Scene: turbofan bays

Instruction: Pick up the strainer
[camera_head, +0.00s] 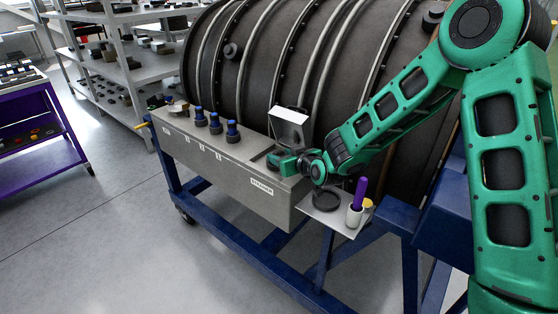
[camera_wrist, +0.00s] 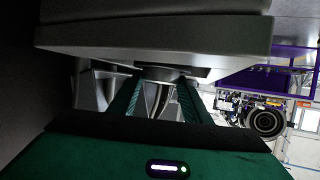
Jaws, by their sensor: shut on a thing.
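My gripper (camera_head: 282,161) reaches from the right to the top of a long grey box (camera_head: 225,165), at its right end. In the wrist view my gripper (camera_wrist: 158,88) has its two green fingers on either side of a grey part with a dark round top, the strainer (camera_wrist: 158,98), and is shut on it. Most of the strainer is hidden by the fingers and by a grey slab above them. In the head view it cannot be made out behind the gripper. A raised lid (camera_head: 290,116) with a pale panel stands just behind the gripper.
Several blue-capped fittings (camera_head: 215,123) stand on the box to the left. The dark ribbed engine casing (camera_head: 260,60) rises behind. Floor at left front is clear.

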